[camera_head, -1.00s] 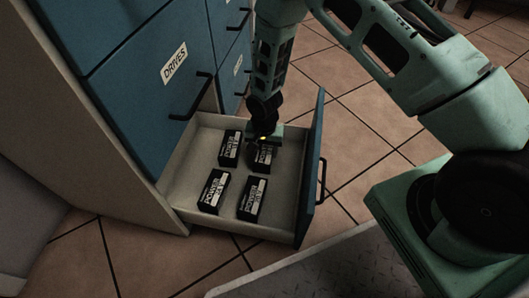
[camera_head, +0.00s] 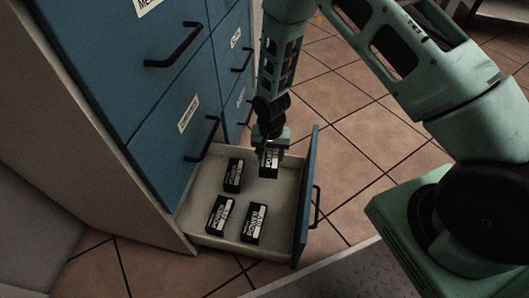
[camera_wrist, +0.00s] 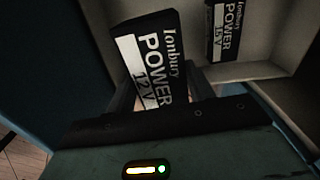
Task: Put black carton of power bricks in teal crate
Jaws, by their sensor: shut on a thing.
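My gripper (camera_head: 270,146) is shut on a black carton (camera_head: 269,163) with a white "POWER" label, at the far right of the open drawer. In the wrist view this carton (camera_wrist: 150,58) reads "Ionbury POWER 12 V" and sits tilted between the fingers. It appears raised above the drawer floor. Three other black cartons lie in the drawer: one (camera_head: 233,175) at the back left, one (camera_head: 219,215) at the front left and one (camera_head: 254,223) at the front right. A carton reading "POWER" and what looks like 15 V (camera_wrist: 226,30) shows in the wrist view. No teal crate is in view.
The open drawer (camera_head: 186,222) has pale walls and a blue front (camera_head: 307,195) with a dark handle. The blue cabinet (camera_head: 120,75) with closed drawers and protruding handles stands at the left. Tiled floor (camera_head: 375,130) is clear beyond the drawer.

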